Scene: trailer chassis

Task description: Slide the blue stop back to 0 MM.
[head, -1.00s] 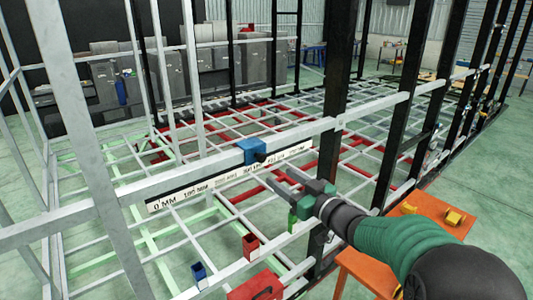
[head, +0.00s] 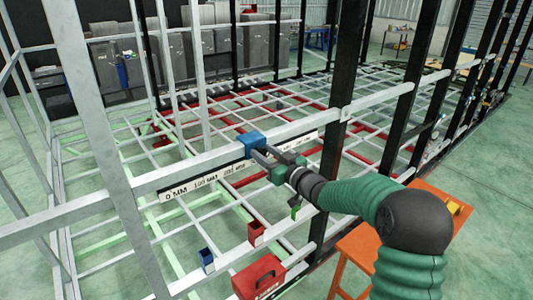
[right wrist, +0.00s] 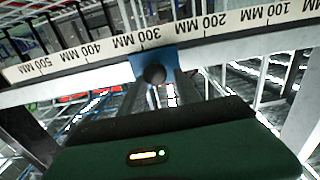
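The blue stop (head: 251,140) sits on the pale horizontal rail (head: 205,162), above a white scale strip (head: 176,194) whose 0 MM mark is at its left end. In the right wrist view the blue stop (right wrist: 140,62) is by the 300 MM mark, and its round black knob (right wrist: 154,74) faces the camera. My right gripper (head: 262,155) is at the stop. In the wrist view its two fingers (right wrist: 158,90) lie either side of the knob, with a gap visible, so they look open. My left gripper is not in view.
A dark upright post (head: 337,110) stands right of the stop, and a pale slanted post (head: 88,110) stands at the left. Below are a red toolbox (head: 258,279), small red (head: 257,231) and blue (head: 206,259) holders, and an orange table (head: 362,250).

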